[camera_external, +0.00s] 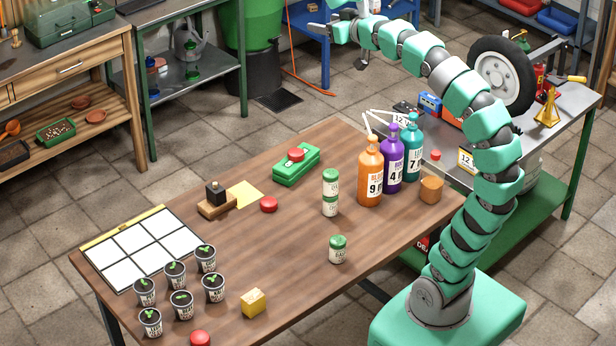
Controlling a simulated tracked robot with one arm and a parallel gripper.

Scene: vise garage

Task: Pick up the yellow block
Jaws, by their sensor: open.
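The yellow block (254,303) sits on the wooden table (220,270) near its front edge, right of the potted seedlings. My gripper (336,36) is high at the top of the view, beyond the far edge of the table and well away from the block. It is open, and I see nothing held in it. Its fingers are small and partly hard to make out against the background.
Bottles (370,171) stand farther back. The table around the block's right is clear.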

